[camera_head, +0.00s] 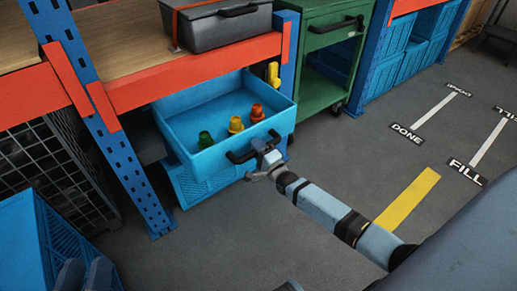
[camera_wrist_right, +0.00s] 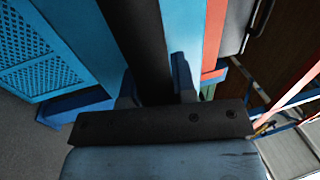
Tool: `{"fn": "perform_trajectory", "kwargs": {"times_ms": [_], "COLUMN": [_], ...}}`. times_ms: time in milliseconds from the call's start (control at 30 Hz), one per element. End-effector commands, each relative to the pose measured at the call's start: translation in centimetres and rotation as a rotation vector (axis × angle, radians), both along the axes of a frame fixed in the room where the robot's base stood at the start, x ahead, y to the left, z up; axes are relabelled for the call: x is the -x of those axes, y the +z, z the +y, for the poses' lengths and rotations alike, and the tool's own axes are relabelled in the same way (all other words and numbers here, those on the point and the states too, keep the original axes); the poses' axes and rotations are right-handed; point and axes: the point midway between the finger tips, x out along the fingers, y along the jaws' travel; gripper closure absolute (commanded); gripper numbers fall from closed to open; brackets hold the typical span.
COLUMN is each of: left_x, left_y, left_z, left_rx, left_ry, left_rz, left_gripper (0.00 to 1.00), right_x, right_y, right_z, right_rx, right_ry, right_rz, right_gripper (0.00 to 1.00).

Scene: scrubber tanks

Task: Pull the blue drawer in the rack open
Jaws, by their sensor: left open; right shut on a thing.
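The blue drawer (camera_head: 181,103) sticks out from the rack below the orange beam, and its inside shows. It holds a green, a yellow and an orange piece. Its black handle (camera_head: 240,156) is on the front wall. My right gripper (camera_head: 265,160) is shut on the handle near its right part. In the right wrist view, the black handle bar (camera_wrist_right: 140,45) runs between the fingers (camera_wrist_right: 156,92). My left gripper (camera_head: 86,276) is open and empty at the bottom left, away from the drawer.
A blue rack post (camera_head: 128,160) stands left of the drawer, and a green cabinet (camera_head: 322,85) on casters stands to its right. A blue crate (camera_head: 22,245) is at the lower left. A grey toolbox (camera_head: 222,27) sits on the shelf above.

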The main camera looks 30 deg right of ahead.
Motion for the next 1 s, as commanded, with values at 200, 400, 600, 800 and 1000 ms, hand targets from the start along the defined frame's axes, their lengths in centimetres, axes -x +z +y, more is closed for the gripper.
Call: {"fn": "perform_trajectory", "kwargs": {"times_ms": [200,400,600,800,1000], "left_x": [0.0,0.1,0.3,0.4,0.5], "left_y": [0.0,-0.2,0.3,2.4,3.4], "left_z": [0.0,0.0,0.0,0.2,0.4], "left_rx": [0.001,0.0,0.004,0.036,0.046], "left_ry": [0.001,0.0,0.005,0.022,0.036], "left_rz": [-0.003,0.004,-0.001,-0.065,-0.092], "left_gripper": [0.57,0.57,0.57,0.57,0.57], "right_x": [0.2,0.2,2.4,6.9,10.9], "right_y": [-0.4,-0.3,-0.6,-1.4,-2.2], "right_z": [0.0,0.0,-0.2,-0.5,-0.8], "right_rx": [0.001,0.001,0.002,0.001,0.002], "right_ry": [0.001,0.001,0.001,0.001,0.001], "right_rz": [0.008,0.006,0.009,0.01,0.009], "right_gripper": [0.5,0.5,0.5,0.5,0.5]}}
